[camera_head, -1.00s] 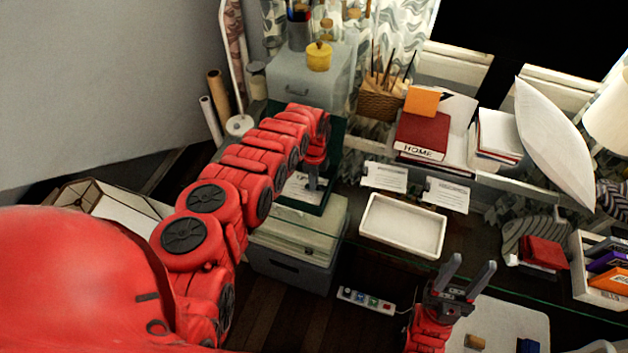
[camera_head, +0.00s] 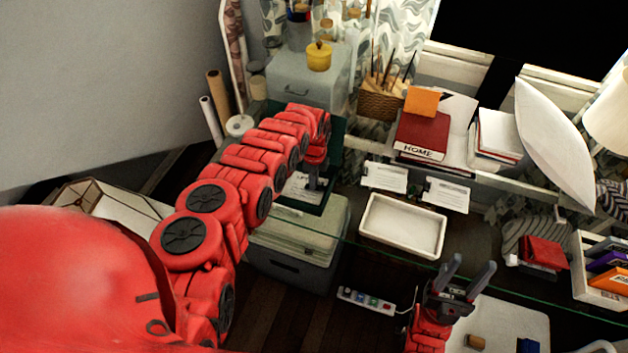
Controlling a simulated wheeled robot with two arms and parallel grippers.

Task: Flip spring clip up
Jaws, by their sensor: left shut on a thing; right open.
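My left gripper (camera_head: 313,184) points down over a dark green board (camera_head: 334,150) with a printed white paper (camera_head: 297,190) on it. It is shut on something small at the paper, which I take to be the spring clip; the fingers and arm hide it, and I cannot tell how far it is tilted. My red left arm covers much of the board. My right gripper (camera_head: 464,276) is open and empty, fingers pointing up, at the lower right, far from the board.
The board lies above grey storage boxes (camera_head: 300,275). An empty white tray (camera_head: 402,226) and two white cards (camera_head: 385,178) lie to its right. A grey drawer unit (camera_head: 310,82) with a yellow pot (camera_head: 319,57) stands behind. A glass edge runs across the middle.

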